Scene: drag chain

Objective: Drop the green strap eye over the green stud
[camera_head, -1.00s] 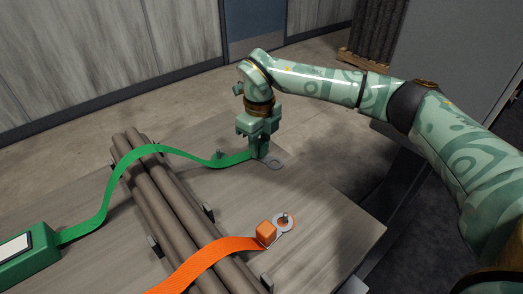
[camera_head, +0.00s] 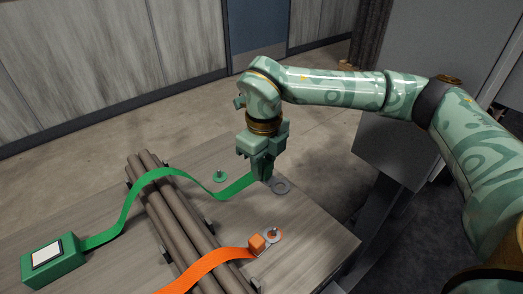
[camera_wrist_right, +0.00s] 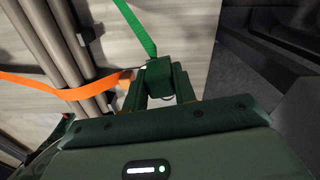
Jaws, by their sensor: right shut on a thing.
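The green strap (camera_head: 133,199) runs from a green box (camera_head: 52,262) over the pipes to my right gripper (camera_head: 264,174). My right gripper is shut on the green block at the strap's end, which shows in the wrist view (camera_wrist_right: 159,70). The grey strap eye (camera_head: 281,186) sticks out to the right of the fingers; whether it touches the table I cannot tell. In the wrist view the eye is mostly hidden. The green stud (camera_head: 220,176) stands on its round green base, bare, left of the gripper and behind the strap. My left gripper is not in view.
An orange strap (camera_head: 208,264) crosses the pipes (camera_head: 176,208) to an orange block (camera_head: 257,243), its eye around the orange stud (camera_head: 274,233). Small dark posts flank the pipes. The table's right edge is close to the eye. The tabletop between eye and green stud looks clear.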

